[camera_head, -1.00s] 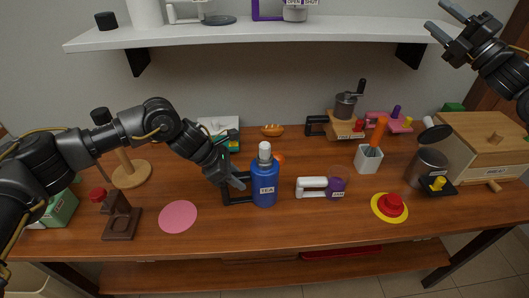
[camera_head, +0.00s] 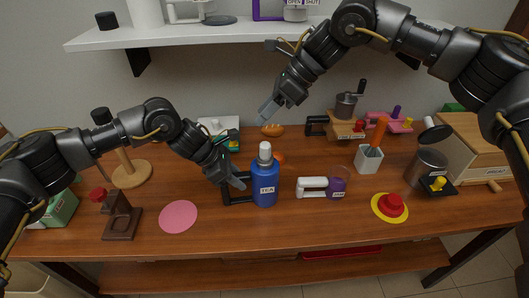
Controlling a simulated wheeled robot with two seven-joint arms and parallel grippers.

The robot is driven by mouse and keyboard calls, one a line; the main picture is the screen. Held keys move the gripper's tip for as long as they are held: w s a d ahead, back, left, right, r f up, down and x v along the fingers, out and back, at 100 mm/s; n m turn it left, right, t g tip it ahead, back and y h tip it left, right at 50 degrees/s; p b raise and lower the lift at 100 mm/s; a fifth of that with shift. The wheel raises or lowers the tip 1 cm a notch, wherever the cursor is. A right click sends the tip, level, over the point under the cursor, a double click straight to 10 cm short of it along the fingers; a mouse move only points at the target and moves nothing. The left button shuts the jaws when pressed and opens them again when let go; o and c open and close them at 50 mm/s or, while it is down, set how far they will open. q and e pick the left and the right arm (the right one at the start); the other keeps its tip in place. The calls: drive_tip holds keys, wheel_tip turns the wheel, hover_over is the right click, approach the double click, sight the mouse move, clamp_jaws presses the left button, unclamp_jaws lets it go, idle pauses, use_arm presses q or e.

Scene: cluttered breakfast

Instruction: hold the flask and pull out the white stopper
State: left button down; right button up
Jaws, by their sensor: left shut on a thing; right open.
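The blue flask (camera_head: 264,189) with a "TEA" label stands upright on the wooden table. Its white stopper (camera_head: 265,150) sits in the top. A dark handle (camera_head: 236,198) is on the flask's left side. My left gripper (camera_head: 240,182) is at this handle, left of the flask, and is shut on it; its fingers partly cover the handle. My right gripper (camera_head: 266,112) is open and empty, above the flask and apart from the stopper, fingers pointing down and left.
Right of the flask lie a white-handled purple item (camera_head: 325,187) and a red-and-yellow piece (camera_head: 391,206). A white cup (camera_head: 369,158) holds an orange-handled tool. A pink disc (camera_head: 178,216) lies left. A shelf (camera_head: 210,37) runs above the table at the back.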

sight(269, 143)
drive_tip(key=d+n+h, duration=0.1)
drive_tip(key=s+d+h, duration=0.1)
drive_tip(key=h, duration=0.1)
drive_tip(key=d+f+n+h, duration=0.1)
drive_tip(key=shift+s+d+n, duration=0.2)
drive_tip(key=shift+n, duration=0.1)
drive_tip(key=shift+x, duration=4.45)
drive_tip(key=shift+s, duration=0.1)
drive_tip(key=shift+c, duration=0.4)
clamp_jaws()
